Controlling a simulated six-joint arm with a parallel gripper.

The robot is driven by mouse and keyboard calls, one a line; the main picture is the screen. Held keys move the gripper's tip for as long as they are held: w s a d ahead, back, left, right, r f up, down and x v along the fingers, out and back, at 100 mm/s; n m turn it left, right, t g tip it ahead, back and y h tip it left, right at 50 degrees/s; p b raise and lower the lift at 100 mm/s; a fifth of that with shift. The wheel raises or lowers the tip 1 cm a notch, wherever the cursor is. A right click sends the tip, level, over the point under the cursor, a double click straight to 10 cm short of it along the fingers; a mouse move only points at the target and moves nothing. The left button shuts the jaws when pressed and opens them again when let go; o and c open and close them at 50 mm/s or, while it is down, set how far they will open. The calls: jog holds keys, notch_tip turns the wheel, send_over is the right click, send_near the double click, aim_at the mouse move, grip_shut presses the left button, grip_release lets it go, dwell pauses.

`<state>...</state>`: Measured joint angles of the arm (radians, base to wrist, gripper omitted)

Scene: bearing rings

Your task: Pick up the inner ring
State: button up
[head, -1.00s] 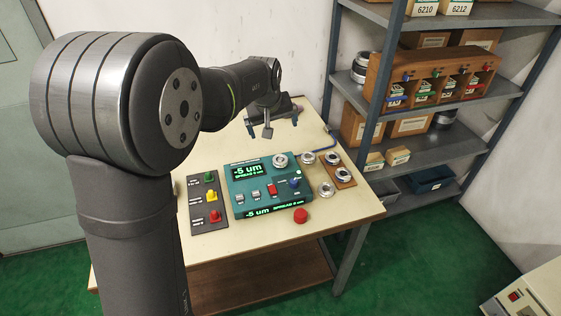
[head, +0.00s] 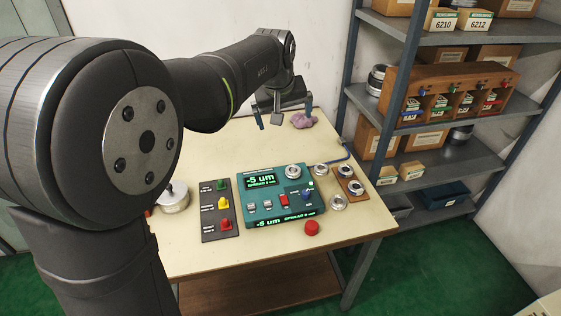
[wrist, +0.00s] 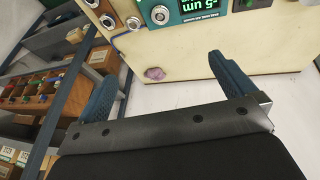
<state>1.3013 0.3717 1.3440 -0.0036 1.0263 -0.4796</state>
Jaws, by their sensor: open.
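Several metal rings show on the table; I cannot tell which is the inner ring. One ring (head: 293,171) sits on the teal gauge box (head: 258,211). Another ring (head: 320,170) lies just right of the box, and a further ring (head: 338,203) lies nearer the front. Two rings (head: 355,187) rest on a small wooden board (head: 350,179). My gripper (head: 283,112) is open and empty above the table's back edge, well behind the rings. In the wrist view, its two blue fingers stand wide apart, with the gauge ring (wrist: 160,15) beyond them.
A pink cloth (head: 303,120) lies at the back of the table. A panel with coloured buttons (head: 221,210), a round metal piece (head: 173,196) and a red button (head: 312,227) stand around the box. A shelf rack (head: 447,95) is on the right.

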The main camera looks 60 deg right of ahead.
jog(key=shift+r, duration=0.15)
jog(key=c, duration=0.6)
jog(key=m, duration=0.6)
send_near(293, 170)
jog(key=x, duration=0.2)
jog(key=shift+d+f, duration=0.15)
jog(key=shift+f, duration=0.1)
jog(key=shift+x, duration=3.1)
